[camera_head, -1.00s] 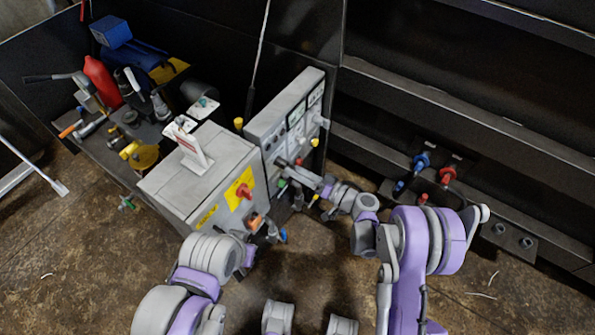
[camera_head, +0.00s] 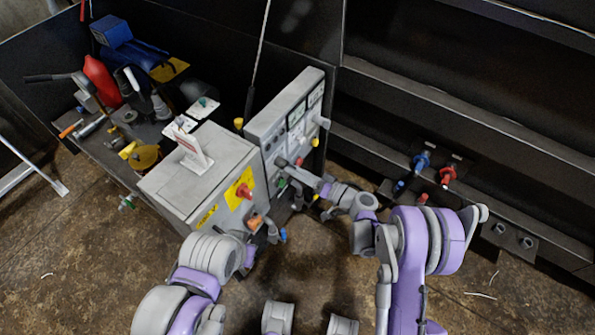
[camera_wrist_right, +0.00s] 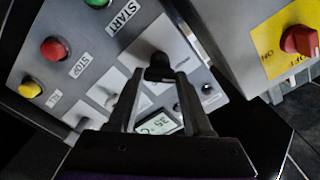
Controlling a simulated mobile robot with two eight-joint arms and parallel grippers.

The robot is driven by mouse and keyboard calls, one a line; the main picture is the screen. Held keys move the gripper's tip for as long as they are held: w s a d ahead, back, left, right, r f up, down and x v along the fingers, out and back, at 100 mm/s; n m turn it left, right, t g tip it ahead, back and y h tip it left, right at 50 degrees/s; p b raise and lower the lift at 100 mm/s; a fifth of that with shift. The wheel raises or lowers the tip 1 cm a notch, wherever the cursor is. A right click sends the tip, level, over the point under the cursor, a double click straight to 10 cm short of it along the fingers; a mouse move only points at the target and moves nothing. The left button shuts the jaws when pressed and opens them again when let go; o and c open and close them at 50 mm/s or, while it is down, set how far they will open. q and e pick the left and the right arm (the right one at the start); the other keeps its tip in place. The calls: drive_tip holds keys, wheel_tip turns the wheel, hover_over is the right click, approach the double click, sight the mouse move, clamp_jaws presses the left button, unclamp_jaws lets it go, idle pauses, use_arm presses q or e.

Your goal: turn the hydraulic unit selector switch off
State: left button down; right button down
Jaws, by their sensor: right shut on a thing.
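The control panel (camera_head: 275,125) is a grey upright board with gauges and buttons at the centre of the head view. In the right wrist view a black selector knob (camera_wrist_right: 160,70) stands out from a pale label plate on this panel. My right gripper (camera_wrist_right: 160,76) is shut on the black knob, one finger on each side. In the head view my right gripper (camera_head: 290,168) reaches the panel from the right; the knob is too small to make out there. My left gripper (camera_head: 268,232) is low in front of the grey cabinet; its finger opening is unclear.
The right wrist view shows a green START button (camera_wrist_right: 98,3), a red STOP button (camera_wrist_right: 53,49), a yellow button (camera_wrist_right: 30,89) and a small display (camera_wrist_right: 158,124). A red rotary switch (camera_wrist_right: 300,41) on a yellow ON/OFF plate is on the grey cabinet (camera_head: 160,190).

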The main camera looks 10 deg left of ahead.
drive_tip(key=m+b, duration=0.4)
drive_tip(key=m, duration=0.4)
drive_tip(key=shift+b, duration=0.3)
drive_tip(key=shift+m, duration=0.4)
drive_tip(key=shift+c, duration=1.6)
unclamp_jaws()
drive_tip(key=shift+d, duration=0.1)
